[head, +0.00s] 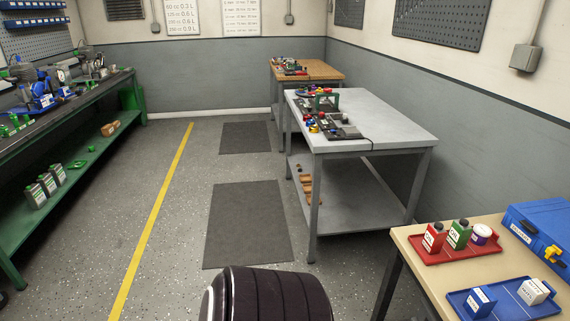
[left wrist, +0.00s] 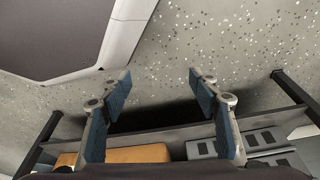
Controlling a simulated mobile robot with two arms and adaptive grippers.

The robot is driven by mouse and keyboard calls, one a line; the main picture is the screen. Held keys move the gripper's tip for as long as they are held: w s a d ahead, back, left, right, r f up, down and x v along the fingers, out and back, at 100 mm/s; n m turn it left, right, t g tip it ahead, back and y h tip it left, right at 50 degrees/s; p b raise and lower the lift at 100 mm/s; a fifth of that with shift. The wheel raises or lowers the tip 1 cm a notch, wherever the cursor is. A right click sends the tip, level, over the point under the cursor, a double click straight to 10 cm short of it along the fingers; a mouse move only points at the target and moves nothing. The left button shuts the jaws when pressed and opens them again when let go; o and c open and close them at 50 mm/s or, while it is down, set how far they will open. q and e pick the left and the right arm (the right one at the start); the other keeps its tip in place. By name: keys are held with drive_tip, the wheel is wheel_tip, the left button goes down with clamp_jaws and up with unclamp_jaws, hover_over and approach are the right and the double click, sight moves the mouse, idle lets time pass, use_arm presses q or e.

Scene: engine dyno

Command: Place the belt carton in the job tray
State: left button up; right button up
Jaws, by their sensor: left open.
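In the head view, a blue tray (head: 506,301) lies on the near right table and holds a small blue carton (head: 480,302) and a white carton (head: 534,291). A red tray (head: 456,251) behind it holds a red bottle (head: 433,238), a green bottle (head: 458,234) and a round white-and-purple item (head: 483,235). The print is too small to tell which is the belt carton or the job tray. My left gripper (left wrist: 160,88) is open and empty in the left wrist view, with floor behind its fingers. My right gripper is in neither view.
A blue case (head: 540,228) stands on the wooden table (head: 415,262) at the right. A grey workbench (head: 370,125) stands beyond it, and a long green bench (head: 60,125) runs along the left. Floor with dark mats (head: 248,224) is clear between them.

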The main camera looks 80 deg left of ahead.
use_arm(q)
drive_tip(key=s+a+f+g, duration=0.2)
drive_tip(key=s+a+f, duration=0.1)
drive_tip(key=s, duration=0.6)
drive_tip(key=shift+y, duration=0.3)
idle(0.5)
